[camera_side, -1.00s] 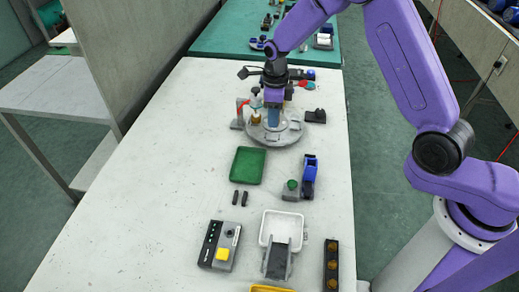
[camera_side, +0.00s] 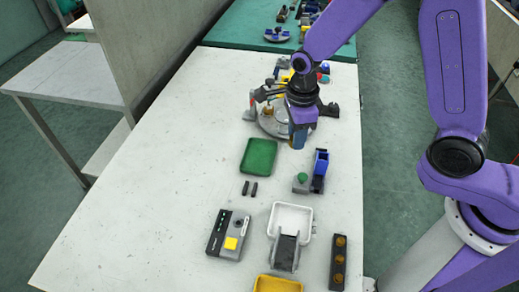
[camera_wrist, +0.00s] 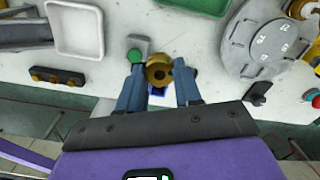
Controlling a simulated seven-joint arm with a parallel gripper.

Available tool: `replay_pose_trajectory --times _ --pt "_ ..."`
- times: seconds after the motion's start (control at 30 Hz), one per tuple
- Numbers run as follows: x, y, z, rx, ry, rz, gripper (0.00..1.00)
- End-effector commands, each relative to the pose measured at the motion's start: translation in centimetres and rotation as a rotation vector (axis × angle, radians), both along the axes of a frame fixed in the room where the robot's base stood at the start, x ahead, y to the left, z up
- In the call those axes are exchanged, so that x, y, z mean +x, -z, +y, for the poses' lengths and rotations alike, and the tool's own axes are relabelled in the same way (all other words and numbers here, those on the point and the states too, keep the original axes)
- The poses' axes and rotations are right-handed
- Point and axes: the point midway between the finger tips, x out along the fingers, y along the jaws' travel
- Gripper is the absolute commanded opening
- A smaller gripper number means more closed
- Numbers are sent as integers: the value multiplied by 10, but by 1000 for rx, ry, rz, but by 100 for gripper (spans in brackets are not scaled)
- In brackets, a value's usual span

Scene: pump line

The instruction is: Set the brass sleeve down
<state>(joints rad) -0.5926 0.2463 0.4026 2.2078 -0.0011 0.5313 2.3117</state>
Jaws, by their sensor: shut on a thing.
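The brass sleeve (camera_wrist: 158,70) is a short gold ring with a dark hole, seen between the blue fingertips of my gripper (camera_wrist: 160,77) in the wrist view. My gripper is shut on it. In the side view my gripper (camera_side: 298,138) hangs above the white table, between the round grey plate and the green button. The sleeve is mostly hidden by the fingers there. A blue fixture (camera_side: 320,170) stands beside the green button (camera_side: 302,177); in the wrist view it lies partly hidden behind the sleeve and fingers.
A green tray (camera_side: 259,156) lies left of my gripper. The numbered round plate (camera_wrist: 240,38) is behind. Nearer the camera are a white tray (camera_side: 291,212), a grey chute (camera_side: 286,252), a control box (camera_side: 226,235) and a black rack with brass-coloured pieces (camera_side: 338,262). The table's left part is clear.

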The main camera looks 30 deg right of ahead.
Motion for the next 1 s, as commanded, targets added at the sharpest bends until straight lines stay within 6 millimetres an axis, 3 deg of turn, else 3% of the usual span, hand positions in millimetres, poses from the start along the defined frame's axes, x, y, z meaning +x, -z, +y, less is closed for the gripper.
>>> replay_pose_trajectory --times 0.3,0.5,0.87,1.0 --pt "54 28 25 -1 1 1 12" --pt "75 57 34 -1 1 3 12" --pt "94 82 42 -1 1 1 12" --pt "97 99 43 -2 2 4 12"
